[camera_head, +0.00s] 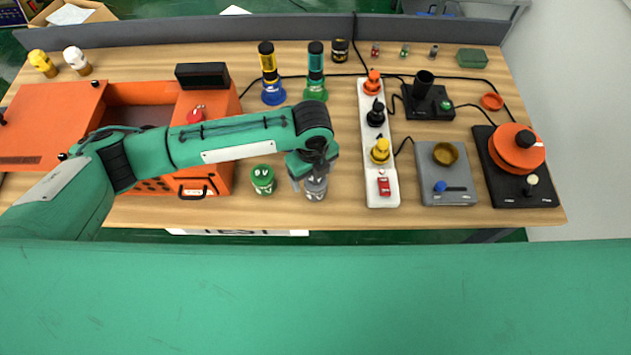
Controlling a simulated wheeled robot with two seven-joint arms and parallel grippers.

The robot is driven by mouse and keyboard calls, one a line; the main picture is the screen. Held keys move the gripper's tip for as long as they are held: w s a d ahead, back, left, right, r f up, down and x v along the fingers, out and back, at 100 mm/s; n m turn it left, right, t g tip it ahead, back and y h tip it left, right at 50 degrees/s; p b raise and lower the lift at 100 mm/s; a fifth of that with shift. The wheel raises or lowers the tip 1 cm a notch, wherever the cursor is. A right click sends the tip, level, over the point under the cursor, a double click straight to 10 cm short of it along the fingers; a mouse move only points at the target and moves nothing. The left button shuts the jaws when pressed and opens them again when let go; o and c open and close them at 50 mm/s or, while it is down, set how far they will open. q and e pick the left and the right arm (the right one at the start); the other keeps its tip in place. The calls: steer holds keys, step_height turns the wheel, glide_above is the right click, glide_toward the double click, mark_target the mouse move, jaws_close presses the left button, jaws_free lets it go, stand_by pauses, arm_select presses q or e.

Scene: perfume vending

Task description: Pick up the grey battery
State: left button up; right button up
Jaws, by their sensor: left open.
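The grey battery (316,190) stands upright near the front edge of the wooden table, marked with a "V" label. My left gripper (314,174) is directly above it, pointing down, with its fingers at the battery's upper part. The jaws are open, and the battery's top is partly hidden by the gripper. I cannot tell whether the fingers touch it. A green battery (263,180) marked "8V" stands just to the left, apart from the gripper. My right gripper is not in view.
An orange box (222,171) is left, under my left arm. A white power strip (382,192) with plugs stands right of the gripper. Grey (463,189) and black devices are farther right. Two lamp-like cylinders (315,72) stand behind. The table's front edge is close.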

mark_target(316, 185)
arm_select(q)
steer(key=shift+s+d+f+p, duration=0.1)
steer(key=shift+d+f+p, duration=0.05)
steer(key=shift+f+p, duration=0.3)
steer(key=f, duration=0.1)
steer(key=f+p, duration=0.1)
steer(key=f, duration=0.1)
steer(key=shift+s+d+f, duration=0.2)
steer(key=shift+f, duration=0.1)
steer(key=shift+f+p, duration=0.3)
steer(key=shift+f, duration=0.2)
steer(key=c, duration=1.3)
steer(key=shift+r, duration=0.1)
